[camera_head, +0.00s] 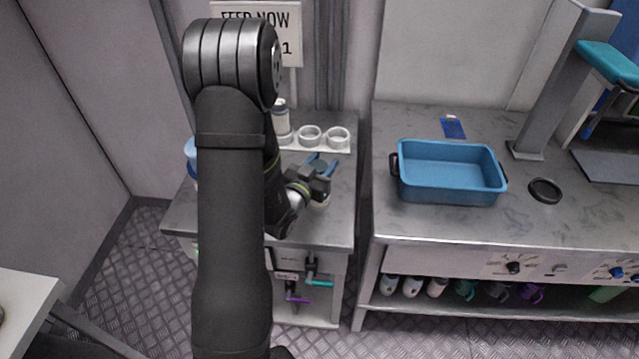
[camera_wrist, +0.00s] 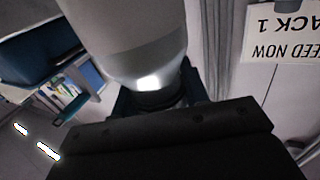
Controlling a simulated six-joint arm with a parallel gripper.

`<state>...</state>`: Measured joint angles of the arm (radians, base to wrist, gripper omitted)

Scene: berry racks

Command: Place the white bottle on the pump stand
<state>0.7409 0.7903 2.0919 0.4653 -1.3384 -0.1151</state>
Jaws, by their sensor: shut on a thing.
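The white bottle (camera_wrist: 130,40) fills the upper middle of the wrist view, its dark neck between my jaws. In the head view my gripper (camera_head: 320,166), with blue fingers, is over the left counter and shut on the bottle. Only a small pale part of the held bottle (camera_head: 322,202) shows below the gripper; the rest is hidden. A white stand with round holders (camera_head: 310,136), which looks like the pump stand, is at the back of this counter, behind my gripper. Another pale bottle (camera_head: 282,121) stands at its left holder, partly behind my arm. The two right holders look empty.
A blue tub (camera_head: 450,172) sits on the right counter, beside a black ring (camera_head: 545,190). A gap separates the two counters. A light-blue object (camera_head: 191,150) is partly hidden left of my arm. A sign (camera_head: 285,30) hangs above the stand.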

